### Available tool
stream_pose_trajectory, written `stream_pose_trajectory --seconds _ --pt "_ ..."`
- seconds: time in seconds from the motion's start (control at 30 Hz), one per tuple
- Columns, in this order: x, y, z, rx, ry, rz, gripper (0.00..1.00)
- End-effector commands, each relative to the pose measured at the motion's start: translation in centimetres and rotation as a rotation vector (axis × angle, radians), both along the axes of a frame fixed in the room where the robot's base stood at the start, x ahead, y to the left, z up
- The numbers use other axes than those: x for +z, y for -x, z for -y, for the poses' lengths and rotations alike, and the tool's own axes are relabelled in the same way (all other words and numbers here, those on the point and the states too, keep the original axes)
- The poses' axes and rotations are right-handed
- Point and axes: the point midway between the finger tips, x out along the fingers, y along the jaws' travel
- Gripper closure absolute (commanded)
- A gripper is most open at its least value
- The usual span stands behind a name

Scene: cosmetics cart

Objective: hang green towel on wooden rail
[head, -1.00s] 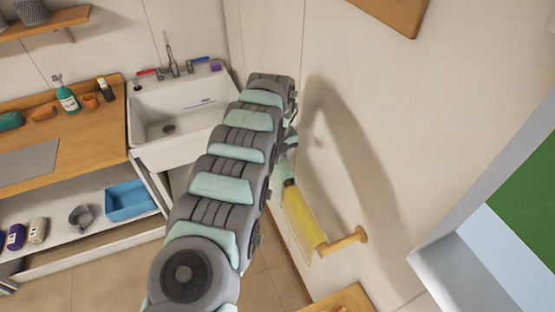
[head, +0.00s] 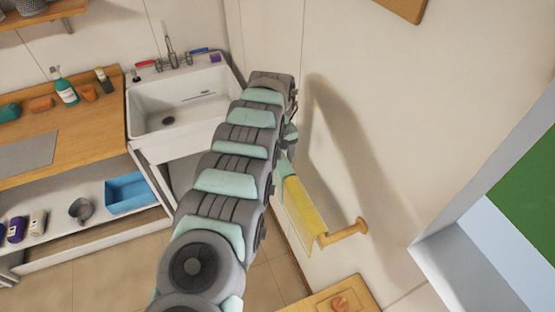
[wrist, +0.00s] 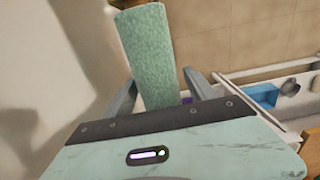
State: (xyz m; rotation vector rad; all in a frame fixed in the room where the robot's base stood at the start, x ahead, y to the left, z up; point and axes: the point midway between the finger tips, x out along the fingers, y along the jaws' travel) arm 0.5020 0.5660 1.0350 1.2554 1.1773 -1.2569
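The green towel (wrist: 150,55) fills the view between my fingers in the wrist view. It is textured, and its near end disappears behind my gripper body. In the head view a small part of it (head: 284,168) shows beside my arm, next to the yellow towel. My gripper (wrist: 160,78) has its fingers spread wide, one on each side of the green towel, with a narrow gap at the right finger. The wooden rail (head: 343,234) is on the wall at right. Its far part is hidden by the towels and my arm, so I cannot tell how the green towel lies on it.
A yellow towel (head: 303,211) hangs over the near part of the rail. A wooden stool or table top (head: 325,302) is below. A white sink (head: 180,95), a wooden counter (head: 80,125) and a blue bin (head: 130,192) on a shelf are left.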

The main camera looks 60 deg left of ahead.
Motion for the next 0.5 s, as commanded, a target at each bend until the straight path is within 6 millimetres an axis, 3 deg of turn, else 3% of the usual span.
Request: stream_pose_trajectory --seconds 0.3,0.5 --pt "0.1 0.0 0.0 0.000 0.000 0.000 0.31" --pt "1.6 -0.1 0.0 -0.001 -0.002 0.000 0.31"
